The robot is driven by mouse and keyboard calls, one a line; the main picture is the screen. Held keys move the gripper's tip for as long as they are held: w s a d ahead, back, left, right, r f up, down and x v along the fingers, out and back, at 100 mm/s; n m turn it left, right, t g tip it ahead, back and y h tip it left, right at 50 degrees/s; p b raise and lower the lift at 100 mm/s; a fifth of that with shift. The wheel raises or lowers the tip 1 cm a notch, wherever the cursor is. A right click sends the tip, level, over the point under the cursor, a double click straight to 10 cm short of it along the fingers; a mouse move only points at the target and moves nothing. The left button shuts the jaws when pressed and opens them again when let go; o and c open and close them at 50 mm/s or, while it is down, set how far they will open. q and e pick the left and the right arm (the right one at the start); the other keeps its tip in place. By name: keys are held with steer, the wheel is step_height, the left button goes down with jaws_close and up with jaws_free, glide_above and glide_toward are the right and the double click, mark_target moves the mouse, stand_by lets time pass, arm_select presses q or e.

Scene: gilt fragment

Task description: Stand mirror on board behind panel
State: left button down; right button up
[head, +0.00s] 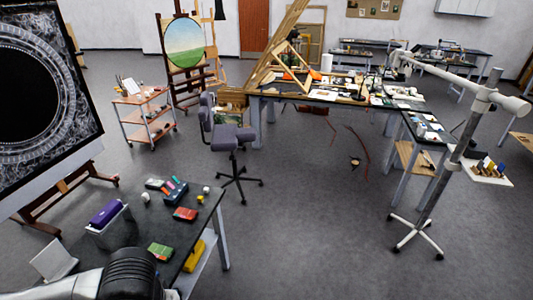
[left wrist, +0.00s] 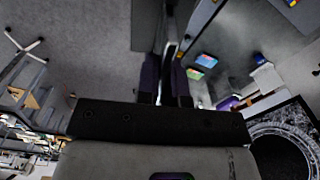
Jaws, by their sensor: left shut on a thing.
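My left gripper (left wrist: 166,80) is shut on a thin flat thing (left wrist: 171,50) seen nearly edge-on in the left wrist view. I cannot tell whether it is the mirror. In the head view my left arm comes in at the bottom left, its fingers out of frame. A large black panel (head: 58,128) with a pale ornate ring stands on a wooden easel at the left; it also shows in the left wrist view (left wrist: 267,128). I cannot pick out the board for sure. My right gripper is in neither view.
Beyond are a trolley (head: 144,114), an office chair (head: 228,137) and a cluttered workbench (head: 300,98). A wheeled stand (head: 433,196) is at the right.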

arm_select(q)
steer(key=shift+s+r+p, duration=0.25)
steer(key=shift+r+p, duration=0.4)
steer(key=shift+r, duration=0.25)
steer(key=shift+s+r+p, duration=0.2)
steer(key=shift+r+p, duration=0.45)
steer(key=shift+r, duration=0.2)
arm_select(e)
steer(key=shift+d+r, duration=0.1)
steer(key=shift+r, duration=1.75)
